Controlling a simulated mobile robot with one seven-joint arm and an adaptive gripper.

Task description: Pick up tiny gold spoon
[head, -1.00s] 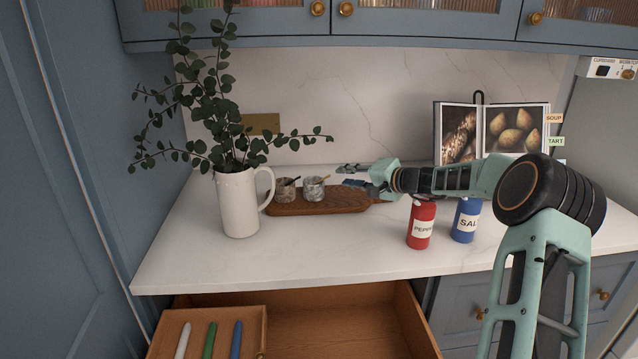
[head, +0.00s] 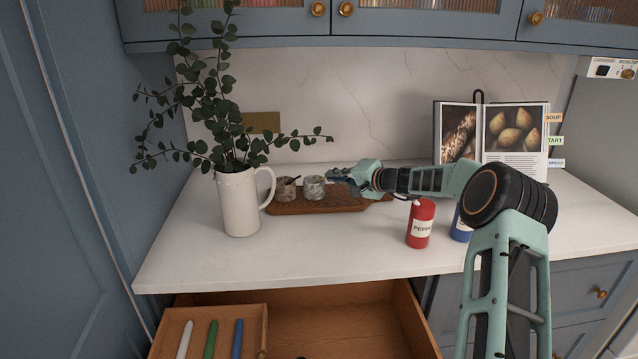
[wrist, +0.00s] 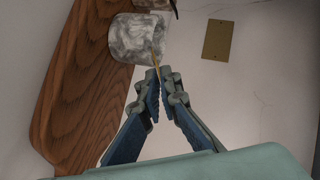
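The tiny gold spoon (wrist: 156,64) leans out of a grey marbled pot (wrist: 137,38), its thin handle reaching the fingertips in the wrist view. Its bowl end is hidden in the pot. My gripper (wrist: 161,82) has its blue-padded fingertips drawn together around the end of the handle. In the head view the gripper (head: 338,175) is just right of the marbled pot (head: 314,188), slightly above its rim. The pot stands upright on a dark wooden board (head: 345,199).
A brown pot (head: 285,190) with a dark-handled utensil stands left of the marbled pot. A white jug (head: 238,205) with leafy branches is further left. Red pepper (head: 420,225) and blue salt (head: 461,228) containers stand right. An open drawer (head: 335,325) is below. The front counter is clear.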

